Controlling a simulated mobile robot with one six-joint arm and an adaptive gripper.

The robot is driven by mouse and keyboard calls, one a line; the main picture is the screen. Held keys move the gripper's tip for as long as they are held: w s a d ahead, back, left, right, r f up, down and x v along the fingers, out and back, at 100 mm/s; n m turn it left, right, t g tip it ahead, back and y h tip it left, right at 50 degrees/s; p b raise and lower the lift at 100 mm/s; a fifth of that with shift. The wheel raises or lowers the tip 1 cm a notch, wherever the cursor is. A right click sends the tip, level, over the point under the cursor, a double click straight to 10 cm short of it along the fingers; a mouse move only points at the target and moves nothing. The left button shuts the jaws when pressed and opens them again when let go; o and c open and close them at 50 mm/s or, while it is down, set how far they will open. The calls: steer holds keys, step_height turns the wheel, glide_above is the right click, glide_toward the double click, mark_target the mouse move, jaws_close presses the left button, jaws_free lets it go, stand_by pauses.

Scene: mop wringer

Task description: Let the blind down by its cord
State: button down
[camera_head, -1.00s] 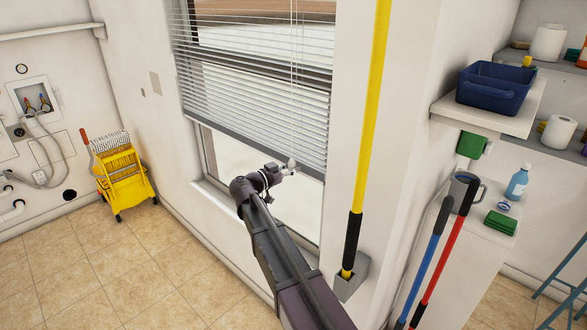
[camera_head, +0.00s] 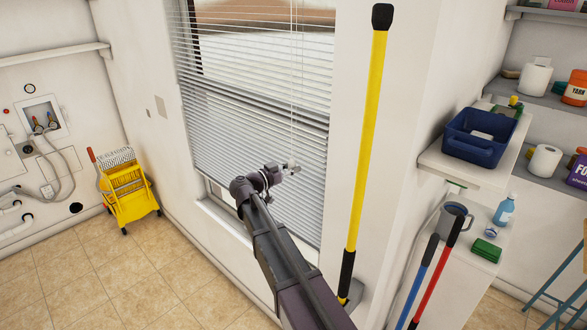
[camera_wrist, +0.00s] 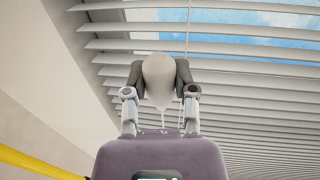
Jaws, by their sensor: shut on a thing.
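The white blind (camera_head: 222,108) hangs over the window, its slats covering most of the glass; the lower part is partly hidden behind my arm. Thin pale cords (camera_head: 294,75) run down the front of the blind to my gripper (camera_head: 292,167). In the wrist view my gripper (camera_wrist: 160,95) is shut on a white cord knob (camera_wrist: 159,75), held between its two fingers. The cord (camera_wrist: 188,30) rises from there in front of the slats, which show overhead in that view (camera_wrist: 260,110).
A yellow pole (camera_head: 366,150) stands against the wall right of the window. A shelf with a blue tub (camera_head: 480,140) juts out at the right, above blue and red handles (camera_head: 437,270). A yellow mop bucket (camera_head: 130,195) stands on the floor at left.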

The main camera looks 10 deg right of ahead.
steer(key=p, duration=1.5)
glide_toward(304, 116)
steer(key=x, duration=0.5)
steer(key=shift+f, duration=0.15)
steer(key=shift+w+p, duration=0.1)
steer(key=shift+p, duration=0.25)
steer(key=shift+r, duration=0.25)
steer(key=shift+c, duration=2)
jaws_free()
steer(key=shift+a, duration=0.1)
steer(key=v, duration=1.2)
steer(key=shift+d+f, duration=0.15)
steer(key=shift+d, duration=0.05)
